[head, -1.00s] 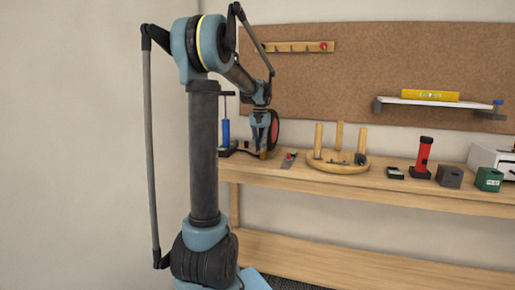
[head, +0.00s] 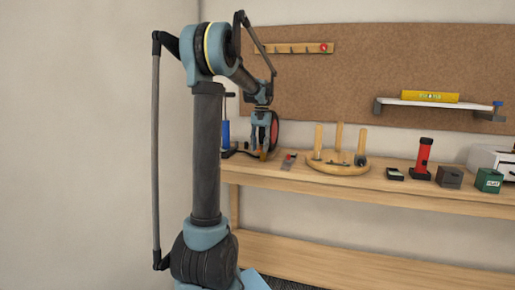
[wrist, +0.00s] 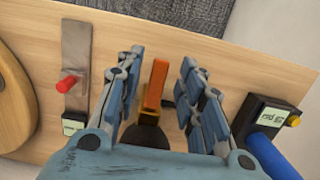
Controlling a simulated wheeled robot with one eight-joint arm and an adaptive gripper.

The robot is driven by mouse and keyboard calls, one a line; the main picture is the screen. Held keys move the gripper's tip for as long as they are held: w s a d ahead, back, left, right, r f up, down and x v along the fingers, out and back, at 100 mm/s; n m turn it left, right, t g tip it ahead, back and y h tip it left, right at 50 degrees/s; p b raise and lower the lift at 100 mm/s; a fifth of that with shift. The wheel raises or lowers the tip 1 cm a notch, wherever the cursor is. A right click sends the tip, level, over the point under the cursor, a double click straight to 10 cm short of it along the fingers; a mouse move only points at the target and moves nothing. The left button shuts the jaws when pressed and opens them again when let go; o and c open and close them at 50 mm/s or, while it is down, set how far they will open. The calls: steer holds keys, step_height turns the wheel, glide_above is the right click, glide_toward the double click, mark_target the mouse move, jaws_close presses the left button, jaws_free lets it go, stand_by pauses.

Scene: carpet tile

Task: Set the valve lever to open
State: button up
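The valve lever, an orange bar (wrist: 155,85), stands between my gripper's fingers in the wrist view. Its lower end meets a brass-coloured and dark part (wrist: 148,125), partly hidden by my gripper's body. My gripper (wrist: 161,57) is open, with one finger on each side of the lever and a visible gap on both sides. In the head view my gripper (head: 264,146) points down at the left end of the bench, and the lever (head: 263,155) shows only as a small orange-brown patch below the fingers.
A metal plate with a red knob (wrist: 70,84) lies left of my gripper in the wrist view. A blue-handled device with a black base (wrist: 268,118) is close on the right. On the bench (head: 330,183), a round wooden peg stand (head: 335,168) and a red torch-like object (head: 424,157) stand farther right.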

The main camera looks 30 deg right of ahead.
step_height(320, 180, up, 12)
steer(key=w+d, duration=0.1)
stand_by(0.6)
steer(key=shift+d+f, duration=0.1)
step_height(320, 180, up, 6)
steer(key=f+t+h, duration=0.1)
glide_above(261, 147)
steer(key=s+a, duration=0.2)
step_height(261, 147, down, 17)
steer(key=shift+w+r, duration=0.1)
steer(key=shift+r, duration=0.05)
stand_by(0.4)
jaws_close()
